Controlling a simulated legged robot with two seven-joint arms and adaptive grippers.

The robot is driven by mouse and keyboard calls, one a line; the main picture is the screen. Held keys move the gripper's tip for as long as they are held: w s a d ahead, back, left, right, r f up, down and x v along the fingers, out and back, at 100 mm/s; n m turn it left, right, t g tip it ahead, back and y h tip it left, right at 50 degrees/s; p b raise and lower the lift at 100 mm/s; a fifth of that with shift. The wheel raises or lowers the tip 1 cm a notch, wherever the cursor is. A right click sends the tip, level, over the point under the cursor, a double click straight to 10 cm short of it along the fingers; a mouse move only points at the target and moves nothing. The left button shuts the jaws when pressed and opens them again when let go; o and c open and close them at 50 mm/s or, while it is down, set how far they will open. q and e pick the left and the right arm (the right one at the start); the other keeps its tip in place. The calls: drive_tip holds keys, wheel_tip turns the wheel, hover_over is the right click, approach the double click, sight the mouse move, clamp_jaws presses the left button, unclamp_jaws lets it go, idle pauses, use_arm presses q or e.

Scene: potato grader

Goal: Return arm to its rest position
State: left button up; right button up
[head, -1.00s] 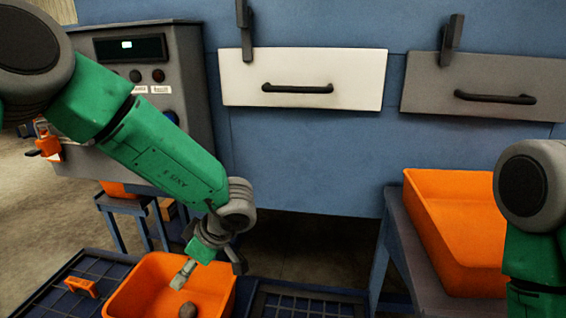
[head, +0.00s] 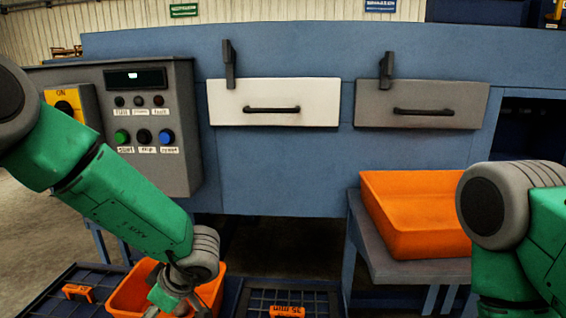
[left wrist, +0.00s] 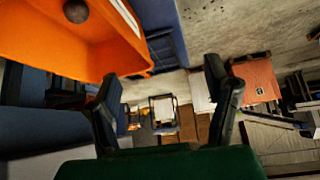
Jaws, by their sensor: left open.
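My left arm comes in from the left in the head view, bent down over the orange crate (head: 123,297) on the floor-level rack. Its gripper (head: 172,300) is at the bottom of the picture, in front of the crate, with the fingertips hard to make out. In the left wrist view my left gripper (left wrist: 160,92) shows two dark fingers wide apart with nothing between them. The orange crate (left wrist: 45,45) is at the upper left there, with a dark round potato (left wrist: 76,11) in it. Of my right arm only the upper part shows at the right; its gripper is out of view.
A blue machine (head: 270,170) stands ahead with a white drawer (head: 274,88), a grey drawer (head: 421,117) and a control panel (head: 150,90). Dark grid trays (head: 255,300) flank the crate.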

use_arm(q)
drive_tip(key=s+a+f+m+t+h, duration=0.1)
drive_tip(key=s+a+f+m+t, duration=0.1)
drive_tip(key=s+f+m, duration=0.4)
drive_tip(key=s+a+f+m+t+h, duration=0.1)
drive_tip(key=s+f+m+t, duration=0.1)
drive_tip(key=f+m, duration=0.35)
drive_tip(key=s+f+m+g+h, duration=0.2)
drive_tip(key=s+f, duration=0.1)
drive_tip(key=s, duration=0.7)
drive_tip(key=s+f+m+g+h, duration=0.2)
drive_tip(key=s+f+g+h, duration=0.1)
drive_tip(key=s, duration=0.8)
drive_tip(key=shift+s+d+f+m, duration=0.2)
drive_tip(key=shift+s+d+m, duration=0.05)
drive_tip(key=shift+d+m, duration=0.1)
drive_tip(key=shift+a, duration=0.2)
drive_tip(key=shift+w+a+f, duration=0.1)
drive_tip(key=shift+a+f, duration=0.05)
drive_tip(key=shift+a, duration=0.1)
drive_tip(key=shift+d, duration=0.25)
